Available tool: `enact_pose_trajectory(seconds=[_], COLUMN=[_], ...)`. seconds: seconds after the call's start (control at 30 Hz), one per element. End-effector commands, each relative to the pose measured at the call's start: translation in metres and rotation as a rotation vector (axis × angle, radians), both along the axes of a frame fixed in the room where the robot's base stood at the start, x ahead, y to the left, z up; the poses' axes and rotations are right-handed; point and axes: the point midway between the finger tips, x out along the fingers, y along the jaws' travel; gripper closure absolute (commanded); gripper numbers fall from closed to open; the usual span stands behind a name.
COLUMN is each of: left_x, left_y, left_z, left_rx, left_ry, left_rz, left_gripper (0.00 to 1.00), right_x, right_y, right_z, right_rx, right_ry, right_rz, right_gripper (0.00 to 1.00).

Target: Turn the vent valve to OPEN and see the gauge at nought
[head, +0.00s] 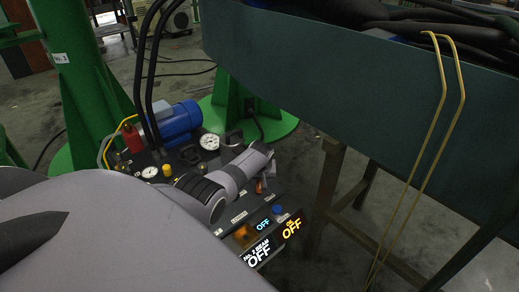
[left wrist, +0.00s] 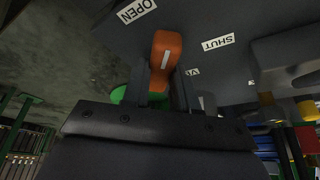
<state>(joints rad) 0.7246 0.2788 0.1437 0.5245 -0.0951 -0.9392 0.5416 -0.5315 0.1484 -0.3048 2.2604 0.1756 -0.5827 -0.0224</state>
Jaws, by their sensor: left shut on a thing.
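The vent valve's orange handle (left wrist: 166,50) stands between the fingers of my left gripper (left wrist: 164,84) in the left wrist view. The gripper is shut on it. A white OPEN label (left wrist: 136,10) lies up and left of the handle, and a SHUT label (left wrist: 218,42) lies to its right. The handle points between the two labels, nearer OPEN. In the head view my left gripper (head: 265,180) is at the panel's right side, hiding most of the handle. A larger gauge (head: 209,141) and a smaller gauge (head: 150,172) face up; their needles are too small to read.
A blue motor (head: 178,121) and a red part (head: 132,138) stand behind the gauges. Lit displays read OFF (head: 291,229) on the panel front. Green columns (head: 85,80) stand left. A large dark green body (head: 320,70) with yellow rods (head: 415,160) fills the right.

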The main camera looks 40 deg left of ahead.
Motion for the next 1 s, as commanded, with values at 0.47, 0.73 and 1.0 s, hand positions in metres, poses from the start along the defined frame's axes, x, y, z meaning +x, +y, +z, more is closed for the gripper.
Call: enact_pose_trajectory(seconds=[0.47, 0.73, 1.0], left_x=[0.003, 0.003, 0.004], left_y=[-0.002, -0.003, -0.003], left_z=[-0.005, -0.004, -0.002], left_rx=[-0.001, -0.003, -0.004], left_ry=[0.002, 0.002, 0.001], left_rz=[0.439, 0.617, 0.708], left_gripper=[1.00, 1.00, 1.00], right_x=[0.008, 0.006, 0.004], right_y=[0.026, 0.017, 0.009], right_z=[-0.008, -0.011, -0.010], right_rx=[0.162, 0.113, 0.069], right_ry=[-0.001, -0.072, -0.125], right_rz=[0.052, 0.042, 0.031], right_gripper=[0.57, 0.57, 0.57])
